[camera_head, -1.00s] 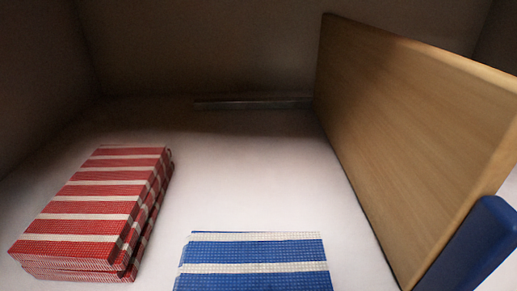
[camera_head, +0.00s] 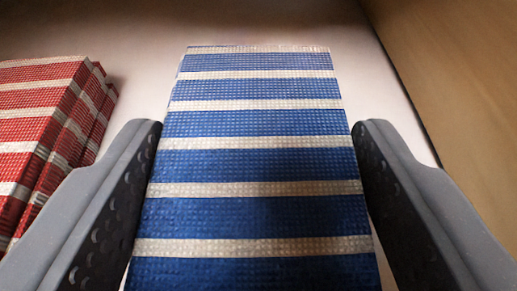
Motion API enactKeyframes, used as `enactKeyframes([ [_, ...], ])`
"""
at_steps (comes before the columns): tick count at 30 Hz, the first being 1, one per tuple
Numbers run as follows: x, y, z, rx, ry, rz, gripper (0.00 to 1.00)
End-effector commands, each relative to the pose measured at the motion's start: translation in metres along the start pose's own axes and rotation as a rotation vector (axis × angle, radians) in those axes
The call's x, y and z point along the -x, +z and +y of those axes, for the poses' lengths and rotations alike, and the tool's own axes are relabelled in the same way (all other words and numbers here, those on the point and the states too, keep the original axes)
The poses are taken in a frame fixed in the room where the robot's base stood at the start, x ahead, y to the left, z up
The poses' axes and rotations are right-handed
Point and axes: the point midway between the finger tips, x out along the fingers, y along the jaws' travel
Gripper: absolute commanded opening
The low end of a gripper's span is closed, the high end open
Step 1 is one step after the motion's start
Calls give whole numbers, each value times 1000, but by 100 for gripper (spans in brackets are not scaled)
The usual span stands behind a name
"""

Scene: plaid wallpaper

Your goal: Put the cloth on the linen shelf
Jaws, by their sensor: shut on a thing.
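The blue cloth with white stripes (camera_head: 256,170), folded flat, fills the middle of the view. My gripper (camera_head: 259,128) has one grey finger along each side of it and is shut on it. The cloth's far end reaches past the fingertips, and its near end is cut off by the bottom edge. The pale shelf surface (camera_head: 140,70) lies below and beyond it. I cannot tell whether the cloth's underside touches the shelf.
A stack of folded red cloths with white stripes (camera_head: 40,130) lies at the left, close to my left finger. A wooden panel (camera_head: 465,75) stands at the right. Bare shelf shows beyond the blue cloth and in narrow strips on both sides.

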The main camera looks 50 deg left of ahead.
Motion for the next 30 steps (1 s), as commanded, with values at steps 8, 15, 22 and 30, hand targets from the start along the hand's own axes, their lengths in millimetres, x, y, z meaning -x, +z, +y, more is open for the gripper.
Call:
enactKeyframes([
  [8,0,1,0,0,0,0,62],
  [15,0,1,0,0,1,0,82],
  [22,5,-1,1,-1,2,-1,82],
  [30,52,-4,3,-2,6,1,82],
])
